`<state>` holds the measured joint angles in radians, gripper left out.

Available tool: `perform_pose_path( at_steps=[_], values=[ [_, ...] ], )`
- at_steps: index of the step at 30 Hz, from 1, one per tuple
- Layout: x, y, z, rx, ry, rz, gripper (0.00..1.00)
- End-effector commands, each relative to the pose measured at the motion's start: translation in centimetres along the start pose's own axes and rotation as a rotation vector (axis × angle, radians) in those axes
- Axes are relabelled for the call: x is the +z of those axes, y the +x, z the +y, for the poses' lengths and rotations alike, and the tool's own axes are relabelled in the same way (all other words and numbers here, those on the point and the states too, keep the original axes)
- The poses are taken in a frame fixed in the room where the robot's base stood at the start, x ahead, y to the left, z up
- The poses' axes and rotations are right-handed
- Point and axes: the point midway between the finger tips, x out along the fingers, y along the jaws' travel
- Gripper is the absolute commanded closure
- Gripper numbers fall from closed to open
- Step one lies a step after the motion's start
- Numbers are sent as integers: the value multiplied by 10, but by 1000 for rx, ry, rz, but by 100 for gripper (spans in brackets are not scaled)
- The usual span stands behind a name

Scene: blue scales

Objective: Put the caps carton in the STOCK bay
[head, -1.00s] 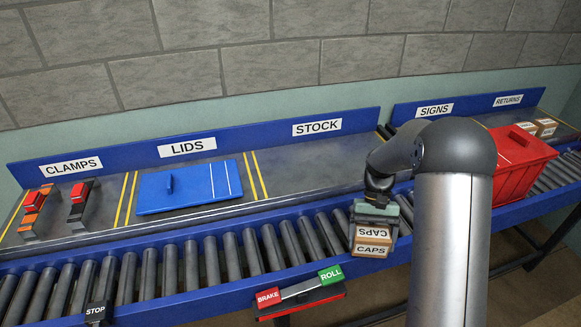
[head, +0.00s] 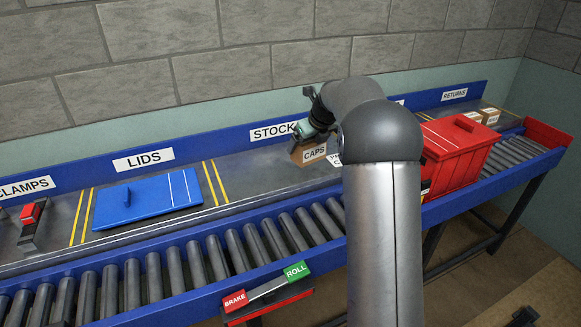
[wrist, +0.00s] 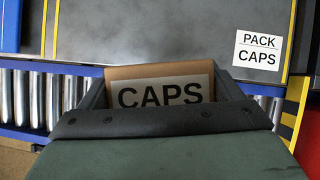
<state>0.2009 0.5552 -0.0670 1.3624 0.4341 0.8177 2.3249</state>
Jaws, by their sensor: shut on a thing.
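The caps carton (head: 312,154) is a small brown box with a white CAPS label. It also shows in the wrist view (wrist: 160,72), between the jaws. My gripper (head: 310,138) is shut on it from above, and it also shows in the wrist view (wrist: 160,92). The carton is over the grey deck near the STOCK sign (head: 268,131). I cannot tell whether its underside touches the deck. The STOCK bay (head: 255,172) is bare to the carton's left, beyond the yellow lines by LIDS. My arm hides the bay's right part in the head view.
A PACK CAPS label (wrist: 257,50) lies on the deck right of the carton. A blue lid (head: 148,201) lies in the LIDS bay. A red bin (head: 458,155) stands right of my arm.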

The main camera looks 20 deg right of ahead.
Motion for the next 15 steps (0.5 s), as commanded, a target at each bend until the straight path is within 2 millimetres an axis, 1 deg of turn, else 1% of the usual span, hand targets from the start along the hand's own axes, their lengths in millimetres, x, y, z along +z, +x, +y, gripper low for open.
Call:
perform_pose_path(
  at_steps=[1, 4, 7, 10, 15],
  values=[
    [6, -4, -4, -30, 43, -3, 45],
    [12, -10, -10, -70, 118, 0, 45],
    [17, -8, -9, -85, 152, 2, 45],
    [25, 4, 1, -88, 157, 4, 45],
    [44, 36, 28, -86, 156, 5, 45]
  ],
)
